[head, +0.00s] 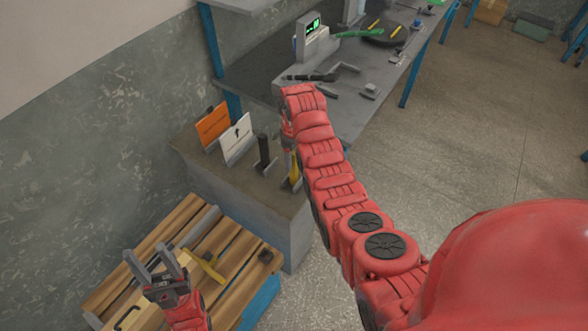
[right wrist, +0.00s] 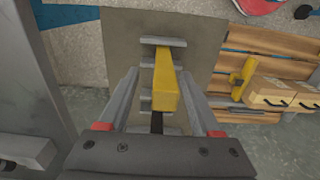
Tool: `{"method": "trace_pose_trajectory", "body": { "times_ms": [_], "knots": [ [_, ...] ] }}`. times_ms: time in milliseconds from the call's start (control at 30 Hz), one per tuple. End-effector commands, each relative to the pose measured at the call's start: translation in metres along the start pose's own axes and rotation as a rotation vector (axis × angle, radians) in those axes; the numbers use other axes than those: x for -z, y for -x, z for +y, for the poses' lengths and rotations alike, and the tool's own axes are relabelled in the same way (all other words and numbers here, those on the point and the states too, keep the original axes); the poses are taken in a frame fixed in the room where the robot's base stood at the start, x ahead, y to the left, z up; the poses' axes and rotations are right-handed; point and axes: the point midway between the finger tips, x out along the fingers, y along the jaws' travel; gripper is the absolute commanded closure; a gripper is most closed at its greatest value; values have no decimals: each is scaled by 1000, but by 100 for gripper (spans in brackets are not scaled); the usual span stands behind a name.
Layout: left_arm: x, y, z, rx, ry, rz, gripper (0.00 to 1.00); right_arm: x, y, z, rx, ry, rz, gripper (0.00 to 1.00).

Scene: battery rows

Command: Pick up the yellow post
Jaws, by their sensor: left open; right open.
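The yellow post (head: 295,170) stands upright in a metal holder on a brown-topped grey block (head: 236,187), partly hidden by my right arm in the head view. In the right wrist view the yellow post (right wrist: 165,85) shows between the spread fingers of my right gripper (right wrist: 158,74). The right gripper is open; I cannot tell whether a finger touches the post. In the head view this gripper is mostly hidden behind its wrist. My left gripper (head: 153,263) is open and empty above the wooden pallet.
A black post (head: 264,152), a white card (head: 237,137) and an orange card (head: 212,125) stand on the same block. The pallet (head: 182,215) holds a yellow bracket (head: 207,264) and a pale box with a handle (head: 128,318). A grey workbench (head: 350,115) with tools lies behind.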

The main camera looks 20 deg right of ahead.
Motion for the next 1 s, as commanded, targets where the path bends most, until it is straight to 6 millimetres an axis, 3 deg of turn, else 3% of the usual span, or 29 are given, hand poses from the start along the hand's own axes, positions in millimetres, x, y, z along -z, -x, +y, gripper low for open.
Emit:
{"method": "trace_pose_trajectory", "body": {
  "times_ms": [100,333,633,1000],
  "knots": [
    [4,-23,-1,0,0,1,50,-4,-15,-7,7,1,-8,35],
    [4,-22,-1,0,0,0,50,-2,-37,-4,2,0,-3,35],
    [4,-22,-1,0,0,0,50,-2,-40,-4,0,0,0,37],
    [4,-22,-1,0,0,0,50,-2,-40,-4,0,0,-1,100]
  ]
}}
